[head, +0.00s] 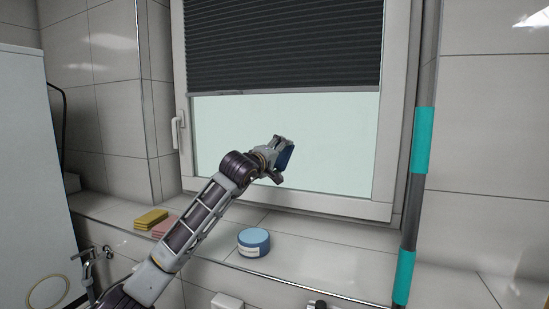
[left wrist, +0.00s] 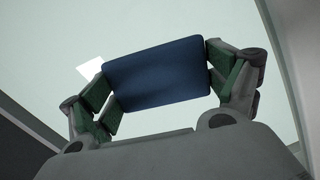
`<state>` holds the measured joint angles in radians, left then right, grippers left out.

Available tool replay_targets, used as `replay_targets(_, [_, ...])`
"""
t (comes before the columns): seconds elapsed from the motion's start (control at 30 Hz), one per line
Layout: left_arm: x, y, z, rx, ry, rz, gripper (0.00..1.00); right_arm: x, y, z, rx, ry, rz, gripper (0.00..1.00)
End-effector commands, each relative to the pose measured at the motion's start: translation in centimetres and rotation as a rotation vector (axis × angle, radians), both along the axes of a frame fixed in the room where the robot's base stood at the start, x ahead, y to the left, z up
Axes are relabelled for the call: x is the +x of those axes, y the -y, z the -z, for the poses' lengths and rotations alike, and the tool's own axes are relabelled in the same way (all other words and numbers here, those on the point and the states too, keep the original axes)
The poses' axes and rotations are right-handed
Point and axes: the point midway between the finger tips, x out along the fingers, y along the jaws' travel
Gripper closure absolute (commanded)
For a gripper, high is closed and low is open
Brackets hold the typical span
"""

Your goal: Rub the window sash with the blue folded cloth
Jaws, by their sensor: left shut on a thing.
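The window sash (head: 283,199) is a white frame around a pale pane, with a white handle on its left side. My left gripper (head: 280,158) is raised in front of the lower middle of the pane. It is shut on the blue folded cloth (head: 285,155), which shows as a dark blue edge facing the glass. In the left wrist view the cloth (left wrist: 158,75) is a flat dark blue rectangle between the two green-padded fingers. The pale pane (left wrist: 40,55) lies behind it. I cannot tell whether the cloth touches the glass. My right gripper is not in view.
A dark pleated blind (head: 283,45) covers the upper pane. The tiled sill below holds a round blue tub (head: 254,242), a yellow sponge (head: 151,219) and a pink one (head: 163,228). A grey and turquoise pole (head: 422,140) stands at the right. The sill's right part is clear.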

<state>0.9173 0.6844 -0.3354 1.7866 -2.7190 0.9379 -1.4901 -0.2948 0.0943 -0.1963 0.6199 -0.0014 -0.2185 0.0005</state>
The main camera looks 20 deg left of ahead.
Motion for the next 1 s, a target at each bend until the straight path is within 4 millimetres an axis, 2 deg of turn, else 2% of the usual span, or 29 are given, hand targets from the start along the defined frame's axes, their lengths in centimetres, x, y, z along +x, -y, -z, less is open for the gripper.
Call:
replay_targets(0.17, [0.02,0.42,0.02,0.000,0.000,0.000,0.29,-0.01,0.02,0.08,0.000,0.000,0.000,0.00])
replay_targets(1.0, [-0.02,0.12,0.06,0.000,-0.001,-0.002,0.29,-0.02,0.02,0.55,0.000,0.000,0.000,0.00])
